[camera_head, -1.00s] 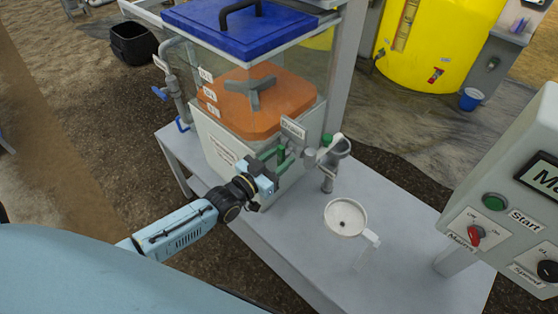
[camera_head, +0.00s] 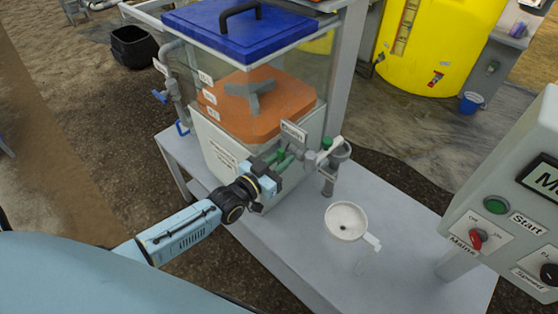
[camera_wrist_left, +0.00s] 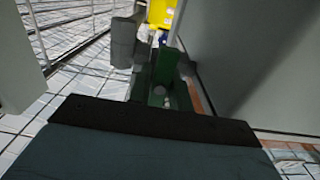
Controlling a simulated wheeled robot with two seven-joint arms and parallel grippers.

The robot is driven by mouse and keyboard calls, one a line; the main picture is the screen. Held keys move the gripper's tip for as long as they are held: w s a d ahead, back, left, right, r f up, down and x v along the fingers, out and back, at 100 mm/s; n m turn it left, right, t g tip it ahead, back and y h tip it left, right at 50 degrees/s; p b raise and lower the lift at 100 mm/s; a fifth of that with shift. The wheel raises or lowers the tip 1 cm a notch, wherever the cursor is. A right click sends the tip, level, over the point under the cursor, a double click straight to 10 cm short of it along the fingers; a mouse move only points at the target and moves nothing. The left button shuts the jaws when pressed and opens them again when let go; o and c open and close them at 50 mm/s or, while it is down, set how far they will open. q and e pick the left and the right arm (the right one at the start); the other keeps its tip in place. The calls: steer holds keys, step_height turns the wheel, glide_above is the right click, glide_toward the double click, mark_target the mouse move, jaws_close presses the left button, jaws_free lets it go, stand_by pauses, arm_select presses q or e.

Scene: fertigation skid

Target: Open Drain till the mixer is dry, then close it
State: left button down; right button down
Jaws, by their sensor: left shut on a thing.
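The mixer (camera_head: 222,143) is a clear-walled tank with a blue lid, holding orange liquid (camera_head: 250,118) around a grey stirrer. The Drain label (camera_head: 293,131) sits above a grey valve at its lower front right corner. The valve's green handle (camera_head: 286,162) is at my left gripper (camera_head: 275,168), which is shut on it. Green parts of the handle (camera_wrist_left: 160,92) also show beyond the dark gripper edge in the left wrist view. The fingertips are mostly hidden there. A grey upright drain pipe (camera_head: 329,181) stands just right of the valve. My right gripper is out of view.
A control panel (camera_head: 470,210) with a green Start button and red Mains switch stands at the far right. A blue-handled pipe (camera_head: 172,90) runs at the tank's left.

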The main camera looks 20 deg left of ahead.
arm_select(q)
steer(key=n, duration=0.4)
steer(key=shift+n, duration=0.4)
steer(key=n+b, duration=0.1)
steer(key=n, duration=0.2)
steer(key=shift+f+n, duration=0.1)
steer(key=shift+n, duration=0.3)
steer(key=n+b, duration=0.2)
steer(key=n, duration=0.3)
steer(key=shift+n, duration=1.3)
steer(key=c, duration=1.2)
jaws_free()
steer(key=shift+c, duration=0.2)
steer(key=p+v, duration=0.1)
steer(key=v, duration=0.6)
steer(key=shift+p, duration=0.35)
